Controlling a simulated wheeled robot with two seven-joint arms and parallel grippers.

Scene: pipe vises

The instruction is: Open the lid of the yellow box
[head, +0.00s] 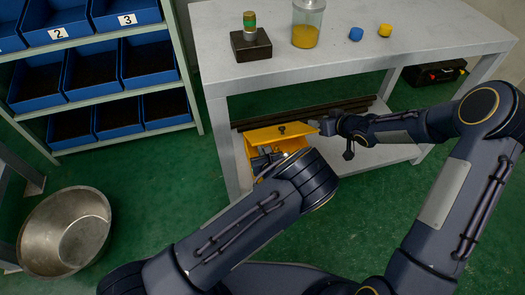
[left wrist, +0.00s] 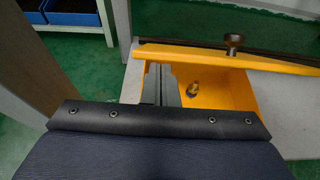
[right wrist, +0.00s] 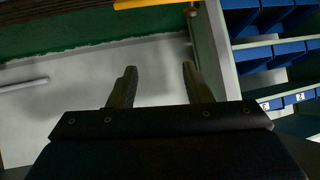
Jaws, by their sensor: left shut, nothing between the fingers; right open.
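The yellow box (head: 292,145) sits on the lower shelf of the white table. Its lid (head: 263,136), with a dark knob (head: 282,129), is raised, leaving a gap that shows the inside. In the left wrist view the lid (left wrist: 190,54) tilts above the box's interior (left wrist: 225,88), where a small brass-coloured piece shows. My left gripper (left wrist: 168,75) is shut and empty at the box's opening, under the lid; my forearm partly hides it in the head view. My right gripper (right wrist: 158,70) is open and empty, beside the lid's right end. The lid's edge (right wrist: 155,3) shows beyond its fingers.
On the tabletop stand a vise-like block (head: 250,46), a jar with yellow contents (head: 305,32), a blue piece (head: 356,34) and a yellow piece (head: 385,30). A table leg (head: 222,140) is just left of the box. A metal bowl (head: 65,232) and blue bins (head: 105,75) are farther left.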

